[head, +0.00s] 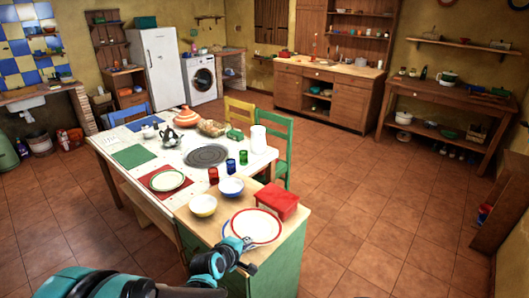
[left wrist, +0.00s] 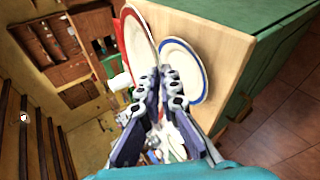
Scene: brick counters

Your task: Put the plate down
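A white plate with a red rim (head: 258,226) is over the near end of the wooden counter (head: 284,232); it also shows tilted in the left wrist view (left wrist: 137,38). My left gripper (head: 246,243) is at its near rim. In the left wrist view the fingers (left wrist: 160,78) are close together, with the rim running between their tips. A blue-rimmed plate (left wrist: 186,68) lies on the counter beside and partly under the red-rimmed one; its edge shows in the head view (head: 228,228). I cannot tell whether the plates touch. My right gripper is not in view.
A red box (head: 277,201), a white bowl (head: 230,188) and a yellow-blue bowl (head: 203,206) stand just behind the plates. Red, blue and green cups and a laid table (head: 190,148) lie beyond. A bare strip of counter runs along the near right edge.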

